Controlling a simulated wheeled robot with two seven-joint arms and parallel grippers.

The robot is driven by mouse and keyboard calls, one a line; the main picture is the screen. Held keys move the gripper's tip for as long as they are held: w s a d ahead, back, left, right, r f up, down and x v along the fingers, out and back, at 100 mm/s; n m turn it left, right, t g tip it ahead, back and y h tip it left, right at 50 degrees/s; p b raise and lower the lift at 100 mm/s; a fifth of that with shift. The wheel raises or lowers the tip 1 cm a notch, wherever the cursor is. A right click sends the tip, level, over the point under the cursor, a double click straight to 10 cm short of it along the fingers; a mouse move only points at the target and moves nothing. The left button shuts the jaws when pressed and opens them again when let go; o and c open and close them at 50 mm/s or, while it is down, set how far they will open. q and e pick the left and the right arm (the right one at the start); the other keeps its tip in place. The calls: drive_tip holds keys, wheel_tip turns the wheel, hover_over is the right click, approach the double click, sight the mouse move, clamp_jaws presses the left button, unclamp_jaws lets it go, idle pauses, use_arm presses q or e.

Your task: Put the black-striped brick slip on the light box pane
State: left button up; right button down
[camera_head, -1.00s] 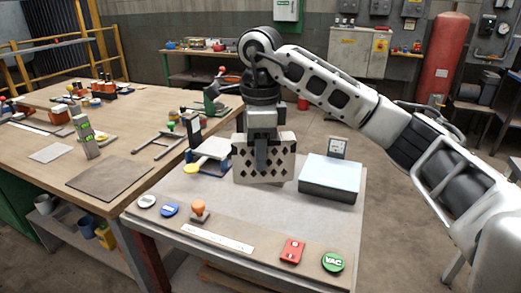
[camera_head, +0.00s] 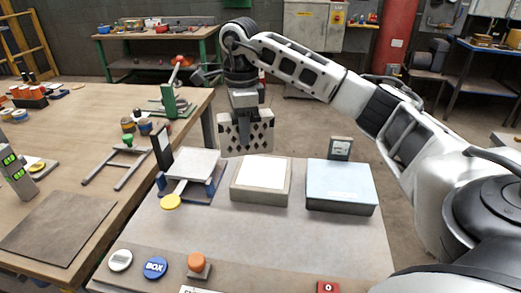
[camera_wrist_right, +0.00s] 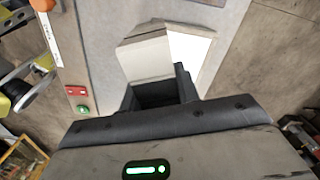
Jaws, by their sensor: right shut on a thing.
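My right gripper (camera_head: 244,127) is shut on a pale block (camera_head: 232,138) with black diamond marks on its face. It holds the block upright, above and behind a low box with a bright white pane (camera_head: 263,173). The block (camera_wrist_right: 147,57) also shows in the right wrist view, partly covering the white pane (camera_wrist_right: 190,50). A box with a pale blue top (camera_head: 340,180) stands to the right. I cannot tell surely which top is the light box pane. I see no stripes on the held block. My left gripper is out of view.
A blue-based stand with a grey plate (camera_head: 192,164) and yellow disc (camera_head: 171,202) stands left of the white-paned box. A small dark sign (camera_head: 340,146) stands behind the blue-topped box. Buttons, including a blue one (camera_head: 155,267), line the front. The bench middle is clear.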

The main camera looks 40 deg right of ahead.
drive_tip(key=shift+w+d+f+p, duration=0.1)
drive_tip(key=shift+d+f+p, duration=0.1)
drive_tip(key=shift+d+f, duration=1.1)
drive_tip(key=shift+w+d+f+p, duration=0.15)
drive_tip(key=shift+d+f, duration=0.5)
drive_tip(key=shift+f, duration=1.2)
drive_tip(key=shift+s+d+f+p, duration=0.1)
drive_tip(key=shift+d+f+p, duration=0.15)
drive_tip(key=shift+d+f, duration=1.05)
drive_tip(key=shift+a+f, duration=0.3)
drive_tip(key=c, duration=1)
unclamp_jaws()
drive_tip(key=shift+f, duration=0.1)
drive_tip(key=shift+c, duration=0.2)
wheel_tip(320, 180, up, 12)
drive_tip(key=shift+r+b, duration=0.2)
drive_tip(key=shift+b, duration=0.25)
drive_tip(key=shift+f, duration=0.1)
